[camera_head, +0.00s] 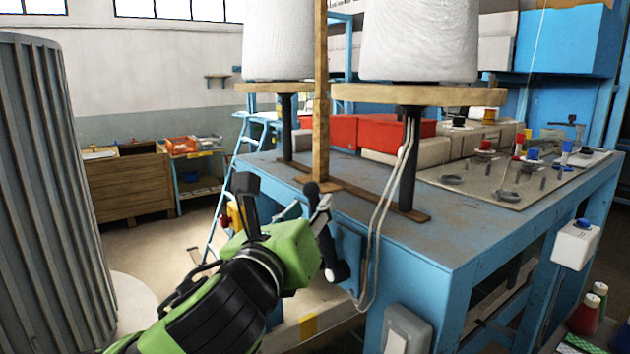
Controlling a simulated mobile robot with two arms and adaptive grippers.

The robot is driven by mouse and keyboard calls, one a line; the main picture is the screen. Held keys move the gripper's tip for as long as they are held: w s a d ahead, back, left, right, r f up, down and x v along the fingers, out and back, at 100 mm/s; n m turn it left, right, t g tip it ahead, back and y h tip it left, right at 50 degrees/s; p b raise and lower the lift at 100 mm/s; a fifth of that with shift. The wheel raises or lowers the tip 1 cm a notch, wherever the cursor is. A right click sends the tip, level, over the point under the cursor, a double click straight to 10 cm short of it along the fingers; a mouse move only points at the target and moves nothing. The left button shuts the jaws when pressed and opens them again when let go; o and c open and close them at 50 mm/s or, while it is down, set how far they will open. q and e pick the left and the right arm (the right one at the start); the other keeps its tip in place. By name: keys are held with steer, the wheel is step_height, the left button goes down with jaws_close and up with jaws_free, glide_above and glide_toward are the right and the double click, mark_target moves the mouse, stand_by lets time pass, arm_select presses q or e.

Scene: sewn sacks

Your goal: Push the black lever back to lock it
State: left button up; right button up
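My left gripper (282,198) reaches in from the lower left on its green and black arm, at the near left edge of the blue workbench. Its fingers stand wide apart and point up, with nothing seen held between them. A black lever with a round knob (311,189) stands roughly upright at the bench's edge, just right of the gripper's green body. The knob is close to the right finger; I cannot tell whether they touch. The lever's lower part is partly hidden by the gripper. My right gripper is not in view.
The blue workbench (450,243) carries a wooden post (321,100), two large white thread cones (420,45) on stands, and red bins (385,129). Pale cables (385,205) hang beside the lever. A ribbed grey column (45,190) stands left. Open floor lies behind the gripper.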

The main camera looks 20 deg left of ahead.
mark_target(313, 206)
arm_select(q)
steer(key=shift+w, duration=1.7)
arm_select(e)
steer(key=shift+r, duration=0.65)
arm_select(q)
steer(key=shift+s, duration=0.1)
jaws_close()
